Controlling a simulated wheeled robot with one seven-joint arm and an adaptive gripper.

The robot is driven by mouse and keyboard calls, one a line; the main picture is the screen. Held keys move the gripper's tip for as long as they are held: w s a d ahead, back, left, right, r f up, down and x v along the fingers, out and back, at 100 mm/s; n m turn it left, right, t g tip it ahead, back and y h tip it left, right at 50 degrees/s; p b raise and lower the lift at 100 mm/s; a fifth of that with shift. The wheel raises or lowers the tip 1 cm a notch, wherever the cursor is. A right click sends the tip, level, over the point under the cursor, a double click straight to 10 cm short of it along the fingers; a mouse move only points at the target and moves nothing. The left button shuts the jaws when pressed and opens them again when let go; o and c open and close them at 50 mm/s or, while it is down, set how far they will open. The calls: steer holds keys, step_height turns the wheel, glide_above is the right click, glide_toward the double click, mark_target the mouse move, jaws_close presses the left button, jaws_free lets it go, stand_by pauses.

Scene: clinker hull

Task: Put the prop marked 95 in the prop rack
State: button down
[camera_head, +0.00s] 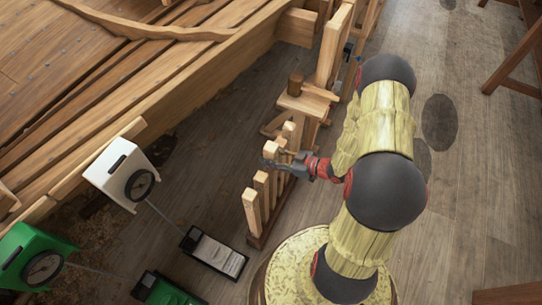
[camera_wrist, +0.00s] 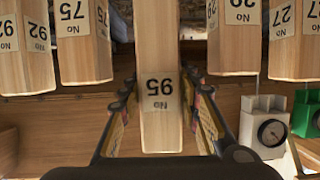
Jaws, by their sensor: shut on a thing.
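The prop marked 95 (camera_wrist: 160,100) is a pale square wooden post with a white label, upside down in the wrist view. My gripper (camera_wrist: 160,112) is shut on it, one finger on each side. In the head view my gripper (camera_head: 284,160) is at the row of upright posts, around a post top (camera_head: 271,150). The prop rack (camera_head: 257,240) is a low wooden base with several posts standing along it. The foot of prop 95 is hidden, so I cannot tell whether it is seated in the rack.
Posts marked 75 (camera_wrist: 82,45) and 29 (camera_wrist: 236,40) stand on either side, with 92 (camera_wrist: 35,50) and 27 (camera_wrist: 295,45) beyond. A wooden stand with a mallet (camera_head: 295,86) is behind. White (camera_head: 120,172) and green (camera_head: 35,258) gauge boxes are at left by the hull.

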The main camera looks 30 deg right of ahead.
step_height(320, 180, down, 6)
steer(key=b, duration=0.1)
steer(key=shift+f, duration=0.25)
stand_by(0.6)
steer(key=shift+f, duration=0.6)
stand_by(0.8)
steer(key=c, duration=1.2)
jaws_free()
steer(key=shift+s, duration=0.1)
steer(key=v, duration=1.2)
